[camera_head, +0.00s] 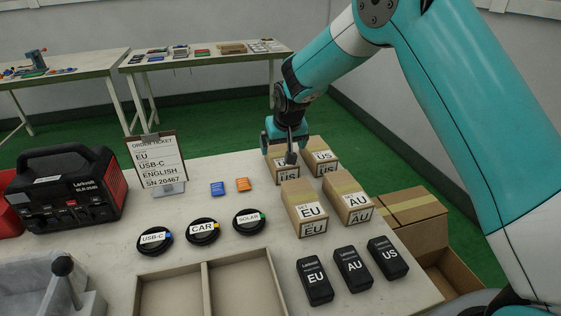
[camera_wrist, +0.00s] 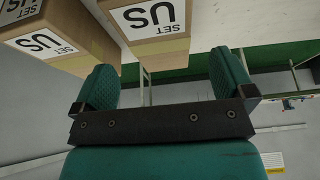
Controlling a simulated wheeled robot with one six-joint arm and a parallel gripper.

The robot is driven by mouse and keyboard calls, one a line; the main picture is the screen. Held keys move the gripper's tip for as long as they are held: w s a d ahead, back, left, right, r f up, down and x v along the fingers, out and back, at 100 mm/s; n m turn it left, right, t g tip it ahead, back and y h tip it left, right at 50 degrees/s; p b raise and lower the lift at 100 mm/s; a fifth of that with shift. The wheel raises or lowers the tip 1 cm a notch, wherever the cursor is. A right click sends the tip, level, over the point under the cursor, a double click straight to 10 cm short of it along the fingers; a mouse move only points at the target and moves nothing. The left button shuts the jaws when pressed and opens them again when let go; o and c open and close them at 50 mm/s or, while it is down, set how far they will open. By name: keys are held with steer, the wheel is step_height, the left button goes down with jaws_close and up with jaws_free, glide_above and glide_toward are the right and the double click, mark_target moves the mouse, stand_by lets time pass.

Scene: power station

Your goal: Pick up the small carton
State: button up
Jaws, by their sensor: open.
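Several small brown cartons with white labels stand on the table's right side. They are a left US carton (camera_head: 281,171), a right US carton (camera_head: 320,160), an EU carton (camera_head: 304,205) and an AU carton (camera_head: 348,197). The task does not say which is meant. My gripper (camera_head: 288,150) hangs by the left US carton and hides part of its top. In the wrist view, my gripper (camera_wrist: 165,68) has its two teal fingers wide apart with nothing held. Two US-labelled cartons show at the top left, one (camera_wrist: 75,22) close by the left finger. I cannot tell whether they touch.
An order ticket (camera_head: 157,158) reading EU, USB-C, ENGLISH stands on the table. Black adapters (camera_head: 352,270), coiled cables (camera_head: 202,231) and a divided tray (camera_head: 207,290) fill the front. A black and red power unit (camera_head: 66,188) is left. An open box (camera_head: 450,268) is right.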

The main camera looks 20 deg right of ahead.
mark_target(281, 154)
steer(key=x, duration=0.6)
steer(key=shift+f+p, duration=0.25)
steer(key=shift+p, duration=0.1)
steer(key=shift+c, duration=0.5)
steer(key=shift+r, duration=0.1)
steer(key=c, duration=1.1)
